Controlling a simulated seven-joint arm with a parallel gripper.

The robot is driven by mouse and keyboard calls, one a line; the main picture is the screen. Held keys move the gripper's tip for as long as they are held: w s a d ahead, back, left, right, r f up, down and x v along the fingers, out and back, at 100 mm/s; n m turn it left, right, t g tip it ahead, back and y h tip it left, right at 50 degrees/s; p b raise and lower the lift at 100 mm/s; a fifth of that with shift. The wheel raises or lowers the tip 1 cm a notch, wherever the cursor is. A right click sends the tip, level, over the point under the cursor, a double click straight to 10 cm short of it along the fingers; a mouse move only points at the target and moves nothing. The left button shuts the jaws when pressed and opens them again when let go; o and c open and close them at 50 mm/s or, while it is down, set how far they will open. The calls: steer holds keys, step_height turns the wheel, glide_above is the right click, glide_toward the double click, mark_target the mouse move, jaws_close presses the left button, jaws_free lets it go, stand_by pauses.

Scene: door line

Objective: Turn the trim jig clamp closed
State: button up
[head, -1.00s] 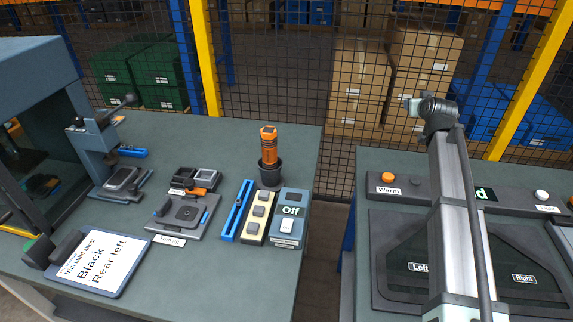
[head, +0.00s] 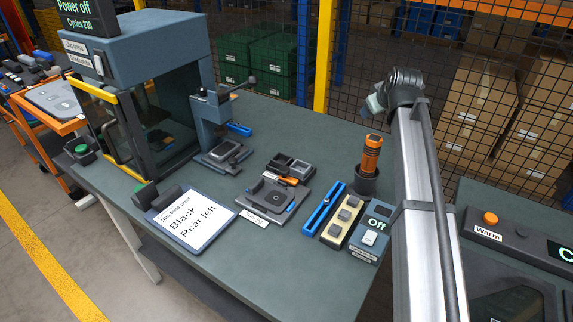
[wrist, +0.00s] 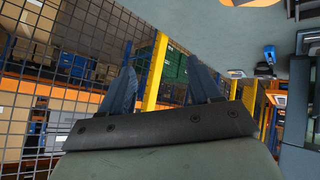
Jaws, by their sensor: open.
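A low dark grey jig plate (head: 263,200) lies on the bench, with a round dark part and small blue pieces on it. A small orange lever (head: 287,181) sits at its back edge; I take it for the clamp, but its exact position is too small to tell. The label in front is too small to read surely. My gripper shows in the wrist view (wrist: 160,62) with its two dark fingers spread and nothing between them. In the head view my arm rises at right, its end well above and right of the jig, not touching it.
An orange torch-like tool (head: 371,155) stands in a black cup beside the jig. A blue rail (head: 323,207), a button strip (head: 341,222) and an "Off" switch box (head: 371,232) lie right. A lever press (head: 215,125) stands behind left; a sign board (head: 190,219) lies front left.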

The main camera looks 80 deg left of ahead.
steer(key=s+a+f+n+g+h, duration=0.2)
steer(key=s+n+h, duration=0.25)
steer(key=s, duration=0.85)
steer(key=n+h, duration=0.5)
glide_above(286, 169)
steer(key=shift+y, duration=0.25)
step_height(286, 169, down, 14)
steer(key=shift+s+r, duration=0.1)
steer(key=c, duration=1)
steer(key=shift+c, duration=0.2)
